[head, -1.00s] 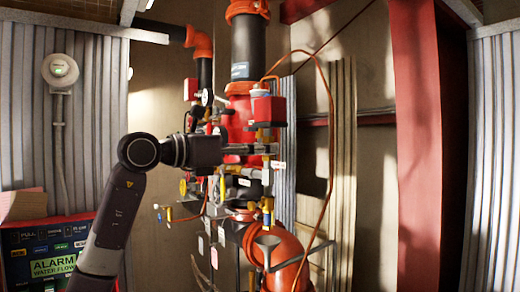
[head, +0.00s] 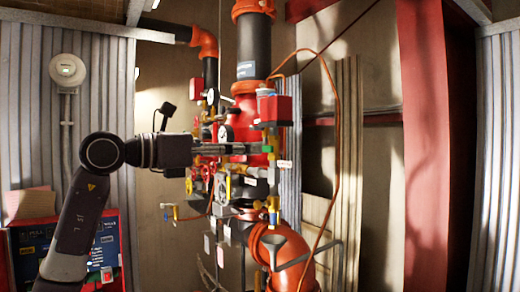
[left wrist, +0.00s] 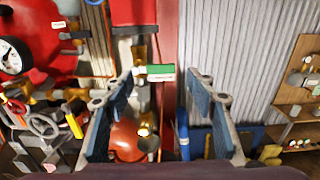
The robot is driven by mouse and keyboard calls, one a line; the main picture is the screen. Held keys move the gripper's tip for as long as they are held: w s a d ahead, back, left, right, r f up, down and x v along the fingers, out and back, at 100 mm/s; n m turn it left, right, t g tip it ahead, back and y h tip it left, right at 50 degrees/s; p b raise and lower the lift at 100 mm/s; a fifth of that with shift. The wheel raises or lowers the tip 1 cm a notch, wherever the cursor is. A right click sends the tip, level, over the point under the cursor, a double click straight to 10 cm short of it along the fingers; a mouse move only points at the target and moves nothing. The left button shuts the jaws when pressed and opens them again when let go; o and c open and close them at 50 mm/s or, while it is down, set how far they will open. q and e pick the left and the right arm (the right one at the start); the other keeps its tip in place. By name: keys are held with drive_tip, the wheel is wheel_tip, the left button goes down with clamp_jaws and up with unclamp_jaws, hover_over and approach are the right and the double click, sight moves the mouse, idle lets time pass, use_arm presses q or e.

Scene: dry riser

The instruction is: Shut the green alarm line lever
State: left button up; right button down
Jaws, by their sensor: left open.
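The green lever (left wrist: 160,69) is a small green bar with a white tag below it. In the left wrist view it lies just beyond and between the fingertips. It also shows as a small green patch in the head view (head: 267,148), right at the gripper's tip. My left gripper (head: 258,150) reaches in from the left, roughly level, across the front of the red valve piping. In the left wrist view the gripper (left wrist: 160,82) is open, its blue-padded fingers wide apart with nothing held. I cannot tell whether a finger touches the lever. My right gripper is not in view.
Pipes, gauges and small valves crowd around my left gripper. A red box (head: 274,108) sits just above it, and a large orange elbow pipe (head: 283,255) is below. A copper-coloured line (head: 336,120) curves at the right. A red column (head: 424,140) stands further right.

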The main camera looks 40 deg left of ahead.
use_arm(q)
drive_tip(key=v, duration=0.5)
drive_tip(key=shift+s, duration=0.1)
idle(0.4)
